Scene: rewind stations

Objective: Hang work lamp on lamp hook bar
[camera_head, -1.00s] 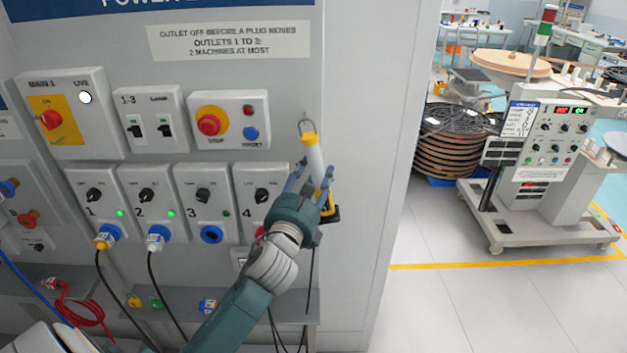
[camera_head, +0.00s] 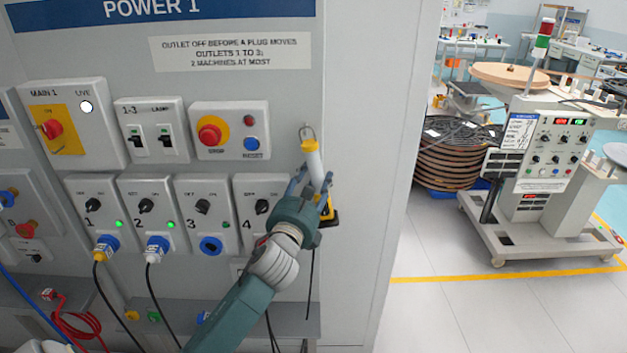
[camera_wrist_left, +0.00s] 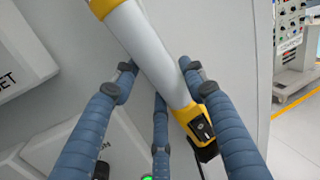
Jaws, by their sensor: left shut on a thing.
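The work lamp (camera_head: 313,163) is a white tube with yellow ends and a wire loop on top. It stands nearly upright, leaning slightly, in front of the grey cabinet. My left gripper (camera_head: 316,183) is shut on the lamp's tube. In the left wrist view the blue fingers (camera_wrist_left: 158,67) flank the tube (camera_wrist_left: 152,55), with a black switch on the lower yellow end. The wire loop (camera_head: 307,131) is near the cabinet face. I cannot make out a separate lamp hook bar, nor whether the loop touches anything. My right gripper is not in view.
The cabinet (camera_head: 360,120) carries switches, a stop box (camera_head: 230,130) and several outlets left of the lamp. A wheeled machine (camera_head: 545,160) and stacked reels (camera_head: 455,160) stand right. Floor between is clear.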

